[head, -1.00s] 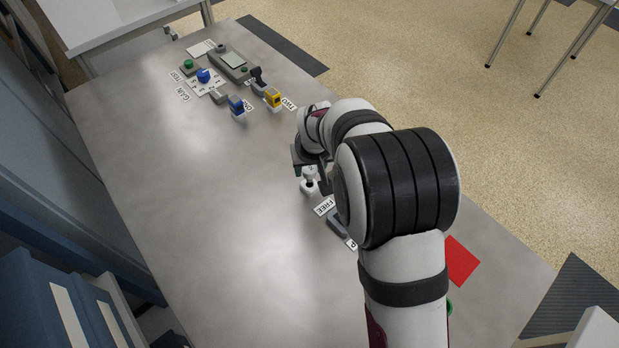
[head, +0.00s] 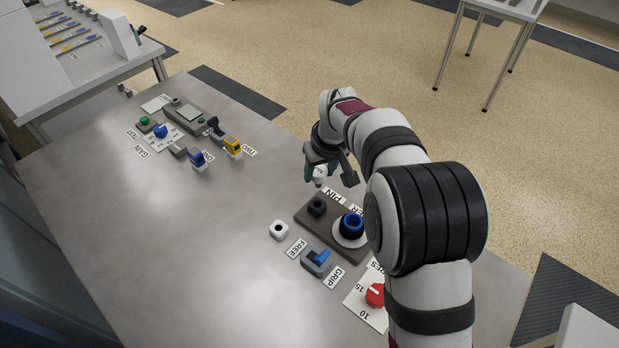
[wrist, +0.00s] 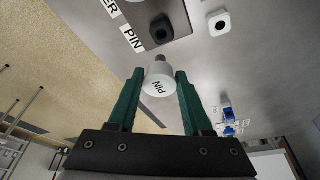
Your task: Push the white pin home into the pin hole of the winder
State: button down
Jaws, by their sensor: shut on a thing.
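The white pin (head: 319,173) is held upside-neck down between the teal fingers of my gripper (head: 321,167). In the wrist view the pin (wrist: 158,88) shows its "PIN" lettering and a narrow grey tip pointing away from the gripper. The winder (head: 340,232) is a brown plate with a dark pin-hole block (head: 317,206) and a blue ring on a white disc (head: 351,225). The pin is above and slightly beyond the pin-hole block, apart from it. In the wrist view the dark hole (wrist: 161,32) lies just ahead of the pin tip.
A white holder with an empty hole (head: 279,230) stands left of the winder. A grey block with a blue lever (head: 318,260) sits in front, between the FREE and GRIP labels. A red knob (head: 375,294) is nearer me. Switches and a grey device (head: 187,114) stand at the far left.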

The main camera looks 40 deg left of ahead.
aim_at(320, 183)
jog(key=shift+f, duration=2.9)
jog(key=shift+f, duration=1.6)
jog(key=shift+c, duration=1.2)
grip_release()
jog(key=v, duration=1.5)
jog(key=shift+r, duration=0.35)
jog(key=shift+d, duration=0.1)
